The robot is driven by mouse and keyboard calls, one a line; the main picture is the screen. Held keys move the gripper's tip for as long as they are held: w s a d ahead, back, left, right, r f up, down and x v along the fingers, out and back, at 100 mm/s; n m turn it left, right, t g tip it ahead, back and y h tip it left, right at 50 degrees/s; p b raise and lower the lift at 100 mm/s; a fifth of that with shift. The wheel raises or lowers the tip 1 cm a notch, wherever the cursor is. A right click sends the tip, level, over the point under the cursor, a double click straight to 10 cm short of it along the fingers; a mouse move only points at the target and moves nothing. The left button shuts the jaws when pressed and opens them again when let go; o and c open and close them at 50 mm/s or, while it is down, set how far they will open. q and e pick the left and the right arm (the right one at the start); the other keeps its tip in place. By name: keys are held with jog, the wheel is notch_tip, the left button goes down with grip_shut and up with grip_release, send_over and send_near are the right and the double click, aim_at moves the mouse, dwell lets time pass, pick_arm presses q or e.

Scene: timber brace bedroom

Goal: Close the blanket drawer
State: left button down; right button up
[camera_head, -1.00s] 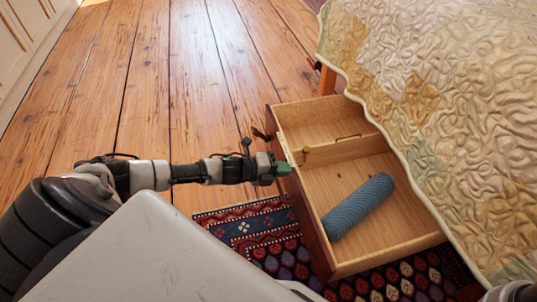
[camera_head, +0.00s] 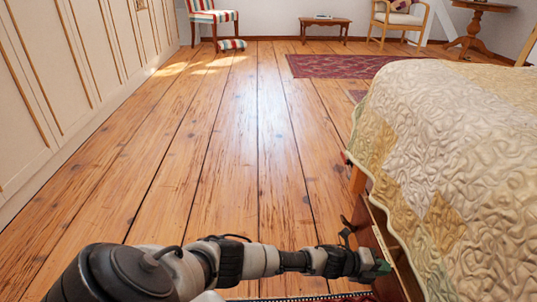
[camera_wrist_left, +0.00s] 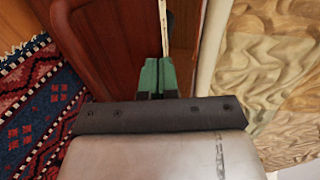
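The blanket drawer's reddish-brown front (camera_head: 377,236) shows at the lower right in the head view, under the bed's edge. Only a narrow strip shows between it and the hanging quilt; the blue rolled blanket is out of sight. My left gripper (camera_head: 378,268) is at the drawer front, reaching in from the left. In the left wrist view its green fingertips (camera_wrist_left: 156,76) look close together, with nothing clearly held, beside the top edge of the brown drawer front (camera_wrist_left: 108,45). I cannot tell whether they touch it. My right gripper is not in view.
The quilted bed (camera_head: 460,170) fills the right side. A cream cabinet wall (camera_head: 60,90) runs along the left. A patterned rug (camera_wrist_left: 35,100) lies beside the drawer. The plank floor ahead (camera_head: 225,150) is clear. A striped chair (camera_head: 213,18) stands far back.

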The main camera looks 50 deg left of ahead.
pick_arm(q)
jog(key=shift+w+d+b, duration=0.55)
jog(key=shift+w+d, duration=1.05)
jog(key=shift+w, duration=0.3)
